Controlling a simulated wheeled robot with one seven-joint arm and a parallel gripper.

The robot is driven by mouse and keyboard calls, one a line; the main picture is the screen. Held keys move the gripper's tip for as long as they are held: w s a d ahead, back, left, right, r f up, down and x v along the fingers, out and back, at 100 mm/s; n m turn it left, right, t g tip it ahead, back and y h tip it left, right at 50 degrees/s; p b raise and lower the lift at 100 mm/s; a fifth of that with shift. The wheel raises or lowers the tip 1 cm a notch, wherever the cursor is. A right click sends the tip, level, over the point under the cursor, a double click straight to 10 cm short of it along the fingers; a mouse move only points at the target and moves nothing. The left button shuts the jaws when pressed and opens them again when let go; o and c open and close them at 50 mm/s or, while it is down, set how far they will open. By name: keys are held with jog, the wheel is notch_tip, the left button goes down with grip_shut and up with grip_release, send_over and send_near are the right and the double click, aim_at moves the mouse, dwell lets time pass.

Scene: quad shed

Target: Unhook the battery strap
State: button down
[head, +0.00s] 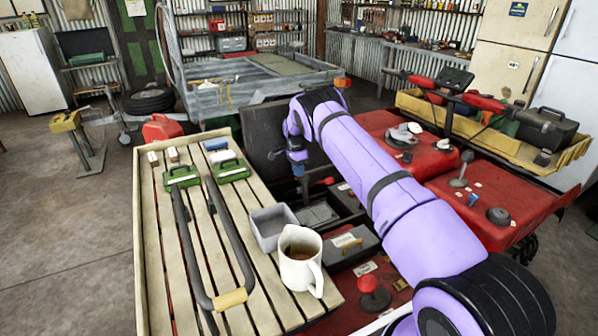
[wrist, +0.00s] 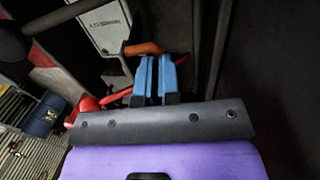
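My gripper (wrist: 159,62) has two blue fingers close together, with a narrow gap between them. In the head view my gripper (head: 298,168) points down into the dark open bay of the red quad. An orange piece (wrist: 142,48) lies at the fingertips, and orange also shows just right of them. It may be an end of the battery strap, but I cannot tell. Whether the fingers grip it is unclear. A grey box (wrist: 104,28) with a label, possibly the battery, lies beyond and left of the fingers. No strap shows clearly.
A red lever (wrist: 117,96) lies left of my fingers. Red bodywork (head: 420,150) borders the right.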

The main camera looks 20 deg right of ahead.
jog(key=c, duration=1.2)
grip_release()
jog(key=shift+x, duration=1.1)
jog(key=v, duration=1.3)
jog(key=shift+w, duration=0.35)
jog(key=shift+a, duration=0.1)
